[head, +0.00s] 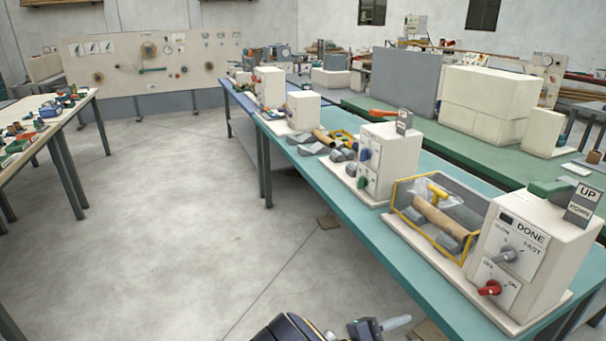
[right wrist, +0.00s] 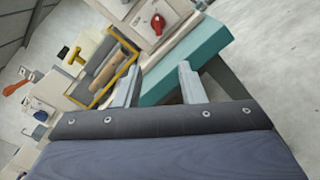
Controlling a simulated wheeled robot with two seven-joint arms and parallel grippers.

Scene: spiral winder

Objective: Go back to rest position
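The near winder's white control box (head: 532,250) stands at the near end of the teal bench. Its display reads DONE; below it are a grey SLOW/FAST dial (head: 507,255) and a red OFF/ON knob (head: 489,288). A sign reading UP (head: 583,198) is on top beside a green lever. Beside the box, a yellow-framed guard (head: 398,190) surrounds a brown roll (head: 440,219). My right gripper (right wrist: 158,85) is open and empty, its fingers pointing toward the bench, apart from the winder. Part of a gripper, seemingly the right, shows at the bottom of the head view. My left gripper is out of view.
The teal bench (head: 365,236) runs away from me, carrying more white machines and loose parts. A green bench (head: 400,116) stands behind it. A cluttered table (head: 85,98) is at left. The grey floor (head: 190,220) between them is clear.

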